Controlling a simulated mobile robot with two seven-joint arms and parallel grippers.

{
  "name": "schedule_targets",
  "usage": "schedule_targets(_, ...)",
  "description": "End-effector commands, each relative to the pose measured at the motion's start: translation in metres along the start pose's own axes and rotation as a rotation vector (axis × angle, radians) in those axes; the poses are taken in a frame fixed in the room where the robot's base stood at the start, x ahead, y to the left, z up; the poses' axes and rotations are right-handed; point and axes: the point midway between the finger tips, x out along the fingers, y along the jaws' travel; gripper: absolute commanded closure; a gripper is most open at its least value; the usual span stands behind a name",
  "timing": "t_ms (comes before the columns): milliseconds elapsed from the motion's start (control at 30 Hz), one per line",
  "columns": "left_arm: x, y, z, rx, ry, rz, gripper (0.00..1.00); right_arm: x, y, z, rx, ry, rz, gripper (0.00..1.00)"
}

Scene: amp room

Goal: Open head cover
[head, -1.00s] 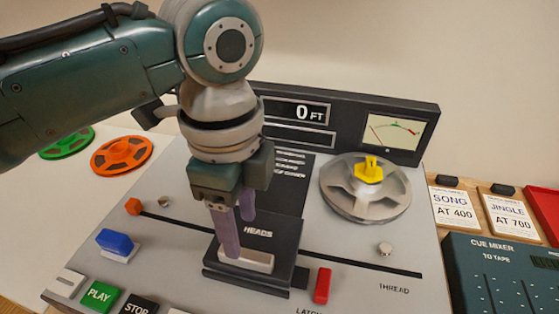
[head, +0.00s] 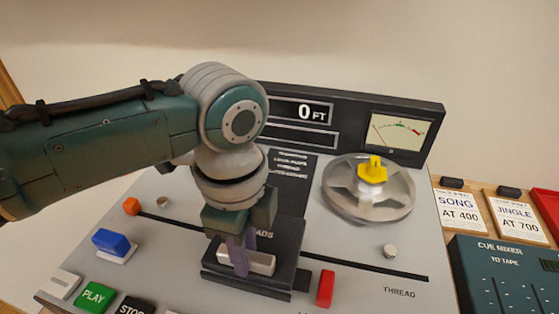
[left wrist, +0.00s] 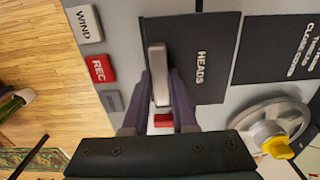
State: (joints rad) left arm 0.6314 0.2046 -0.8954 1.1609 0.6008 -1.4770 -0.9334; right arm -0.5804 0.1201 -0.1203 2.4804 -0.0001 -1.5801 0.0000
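The head cover (head: 287,237) is a dark panel marked HEADS with a pale metal handle bar (head: 262,264) at its front. The cover lies down on the tape deck. My left gripper (head: 240,265) has purple fingers, one on each side of the handle bar, and looks shut on it. In the left wrist view the handle (left wrist: 158,65) runs between the fingertips, with hardly any gap, and the cover (left wrist: 203,60) lies to its right. The gripper and wrist hide part of the cover in the head view. My right gripper is not in view.
A red latch block (head: 326,288) stands right of the cover. A silver reel with a yellow hub (head: 372,170) is behind it. The cue mixer (head: 500,272) is at right.

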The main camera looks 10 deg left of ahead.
Motion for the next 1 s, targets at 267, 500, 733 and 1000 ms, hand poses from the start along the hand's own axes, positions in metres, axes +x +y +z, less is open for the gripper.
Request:
schedule_targets(267, -0.0001, 0.0000, 0.0002, 0.000, 0.000, 0.000, 1.00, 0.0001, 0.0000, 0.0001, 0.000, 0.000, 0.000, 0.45)
schedule_targets(500, -0.0002, 0.0000, 0.0001, 0.000, 0.000, 0.000, 1.00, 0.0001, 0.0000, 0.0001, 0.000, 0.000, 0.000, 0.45)
schedule_targets(733, -0.0003, 0.0000, 0.0001, 0.000, 0.000, 0.000, 1.00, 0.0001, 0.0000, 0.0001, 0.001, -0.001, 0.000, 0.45)
schedule_targets(1000, -0.0004, -0.0001, 0.0000, 0.000, 0.000, 0.000, 1.00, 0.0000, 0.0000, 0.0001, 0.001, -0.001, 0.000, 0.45)
